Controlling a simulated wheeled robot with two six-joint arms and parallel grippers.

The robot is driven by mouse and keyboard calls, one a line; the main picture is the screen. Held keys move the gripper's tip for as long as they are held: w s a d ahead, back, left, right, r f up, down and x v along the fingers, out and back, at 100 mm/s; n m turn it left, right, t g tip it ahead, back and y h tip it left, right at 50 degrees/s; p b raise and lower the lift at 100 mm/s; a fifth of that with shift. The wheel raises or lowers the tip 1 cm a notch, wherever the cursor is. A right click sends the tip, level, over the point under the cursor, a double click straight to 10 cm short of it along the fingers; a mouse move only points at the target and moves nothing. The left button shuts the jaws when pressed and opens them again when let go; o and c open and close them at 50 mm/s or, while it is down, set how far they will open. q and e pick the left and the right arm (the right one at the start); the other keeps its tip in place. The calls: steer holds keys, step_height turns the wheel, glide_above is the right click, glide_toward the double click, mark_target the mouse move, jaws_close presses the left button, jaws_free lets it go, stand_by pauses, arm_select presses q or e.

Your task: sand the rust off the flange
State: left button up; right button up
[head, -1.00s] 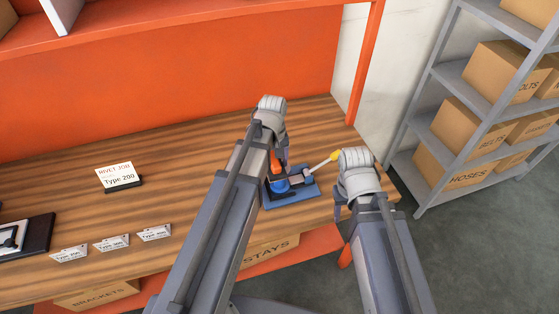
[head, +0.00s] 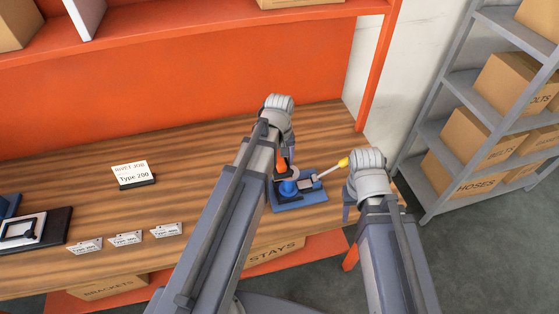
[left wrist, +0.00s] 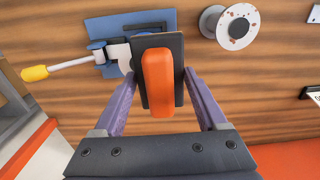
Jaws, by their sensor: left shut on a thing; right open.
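A grey flange (left wrist: 222,27) with brown rust spots on its pale round face lies on the wooden bench in the left wrist view. It is apart from the block; I cannot make it out in the head view. My left gripper (head: 286,150) is shut on a sanding block with an orange handle (left wrist: 158,82) and a dark pad. In the left wrist view my left gripper (left wrist: 160,90) has a finger on each side of it. A blue clamp (head: 312,204) with a yellow-tipped lever stands below and beside the block. My right gripper (head: 348,205) is open beside the bench's right end.
A card reading Type 200 (head: 134,175) and several small tags (head: 126,238) stand on the bench. A dark plate with a pale fixture (head: 22,230) is at far left. A grey shelf of boxes (head: 480,100) stands to the right.

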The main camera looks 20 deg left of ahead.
arm_select(q)
steer(key=shift+r+p, duration=0.75)
steer(key=shift+r, duration=0.4)
arm_select(e)
steer(key=shift+r, duration=1.2)
arm_select(q)
step_height(320, 180, up, 3)
steer(key=p, duration=0.3)
steer(key=shift+r, duration=0.1)
arm_select(e)
step_height(320, 180, up, 3)
arm_select(q)
steer(key=shift+f, duration=0.2)
arm_select(e)
steer(key=shift+f, duration=0.1)
